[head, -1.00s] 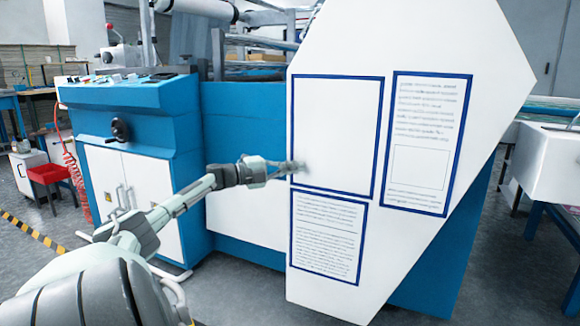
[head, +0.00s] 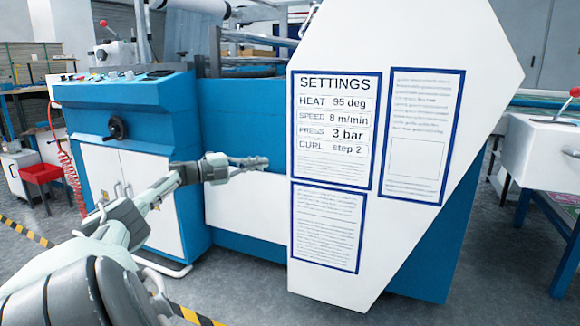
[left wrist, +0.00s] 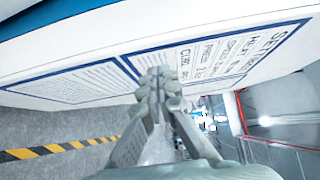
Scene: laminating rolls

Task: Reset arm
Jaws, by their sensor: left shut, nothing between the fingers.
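My left gripper (head: 252,163) is in the head view, stretched out in front of the blue and white machine. Its fingers are shut with nothing between them, and it is just left of the white panel (head: 415,55). It also shows in the left wrist view (left wrist: 160,80), below the panel's printed sheets. The settings sheet (head: 335,130) on the panel reads heat 95 deg, speed 8 m/min, press 3 bar, curl step 2. My right gripper does not show.
Below and beside the settings sheet are two more blue-framed text sheets (head: 327,228) (head: 423,135). A control desk (head: 115,105) with a black handwheel stands at left, near a red stool (head: 42,172). Yellow-black tape (head: 25,228) marks the floor. A white unit (head: 540,150) stands at right.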

